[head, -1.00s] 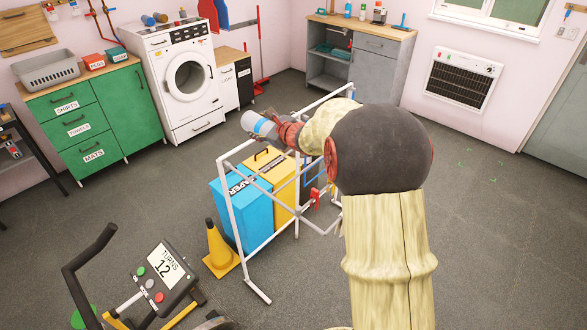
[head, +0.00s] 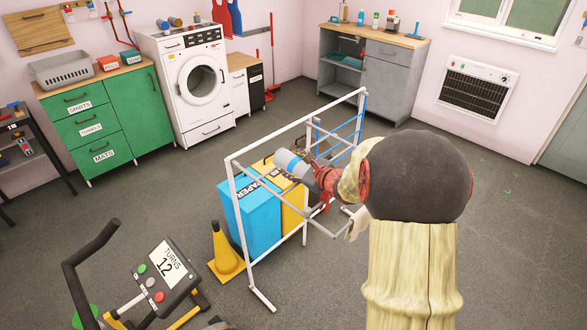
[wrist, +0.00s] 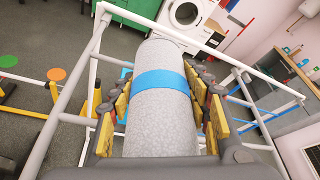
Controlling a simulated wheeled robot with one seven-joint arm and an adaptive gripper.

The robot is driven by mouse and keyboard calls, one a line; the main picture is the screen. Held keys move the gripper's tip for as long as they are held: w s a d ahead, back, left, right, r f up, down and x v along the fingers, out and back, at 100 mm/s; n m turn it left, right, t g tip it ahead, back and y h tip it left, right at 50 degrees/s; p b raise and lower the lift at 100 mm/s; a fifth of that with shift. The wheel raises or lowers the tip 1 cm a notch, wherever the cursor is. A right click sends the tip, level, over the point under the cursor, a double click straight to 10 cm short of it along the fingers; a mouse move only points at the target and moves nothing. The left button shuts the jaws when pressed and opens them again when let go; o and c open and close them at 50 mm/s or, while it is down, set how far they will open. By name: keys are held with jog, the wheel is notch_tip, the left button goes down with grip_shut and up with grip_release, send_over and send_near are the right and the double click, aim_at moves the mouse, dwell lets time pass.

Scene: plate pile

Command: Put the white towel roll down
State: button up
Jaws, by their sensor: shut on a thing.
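The white towel roll (head: 289,162) is pale grey-white with a blue band around its middle. In the wrist view the roll (wrist: 162,115) lies lengthwise between my yellow-padded fingers, which touch it on both sides. My gripper (head: 308,172) is shut on it and holds it in the air. In the head view it appears within the outline of the white pipe rack (head: 237,195), over the blue and yellow bins. I cannot tell its exact depth against the rack. The roll's near end is partly hidden by my gripper.
The blue bin (head: 248,215) and yellow bin (head: 293,208) stand by the rack, with a yellow cone (head: 224,250) beside them. A washing machine (head: 190,85) with rolls on top, a green cabinet (head: 102,128) and a grey cabinet (head: 388,80) line the walls. Floor at right is clear.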

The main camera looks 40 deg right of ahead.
jog(key=shift+r, duration=0.1)
jog(key=shift+f, duration=0.25)
jog(key=o, duration=1.3)
jog(key=shift+c, duration=0.2)
